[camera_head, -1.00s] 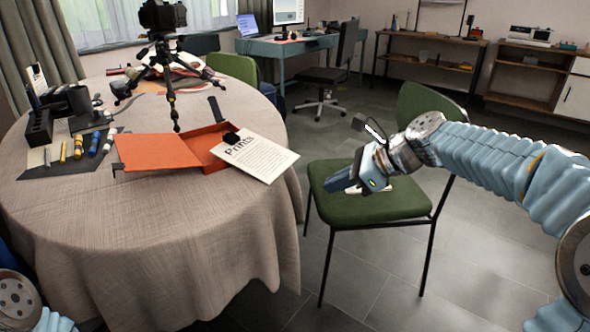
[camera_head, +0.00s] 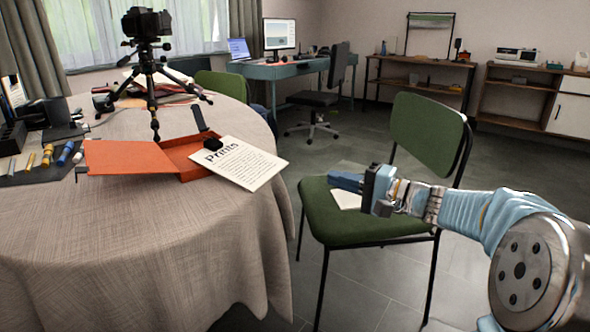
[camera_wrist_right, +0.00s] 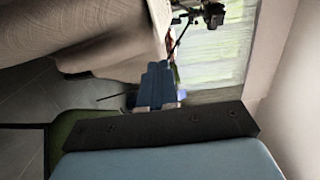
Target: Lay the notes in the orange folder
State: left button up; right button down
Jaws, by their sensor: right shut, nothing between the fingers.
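The orange folder (camera_head: 128,156) lies open on the round table. A white sheet headed "Prints" (camera_head: 245,166) rests over its right side and sticks out past it, with a small black object (camera_head: 212,144) at its upper left corner. Another white sheet (camera_head: 347,200) lies on the green chair's seat, partly hidden by my right gripper. My right gripper (camera_head: 335,180) is shut and empty, over the seat, its blue fingers pointing left toward the table. The fingers also show in the right wrist view (camera_wrist_right: 156,82). My left gripper is out of view.
The green chair (camera_head: 428,130) stands right of the cloth-covered table (camera_head: 150,255), with a gap between them. A camera on a tripod (camera_head: 148,60) stands behind the folder. Markers (camera_head: 65,153) lie on a dark mat at the left.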

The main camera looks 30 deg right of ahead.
aim_at(286, 165)
jog(key=x, duration=1)
jog(key=shift+w+a, duration=0.1)
jog(key=shift+w, duration=0.1)
jog(key=b+x, duration=0.1)
jog(key=x, duration=0.2)
jog(key=shift+w+a+f+b, duration=0.1)
jog(key=shift+f+b, duration=0.05)
jog(key=shift+b, duration=0.15)
jog(key=shift+w, duration=0.15)
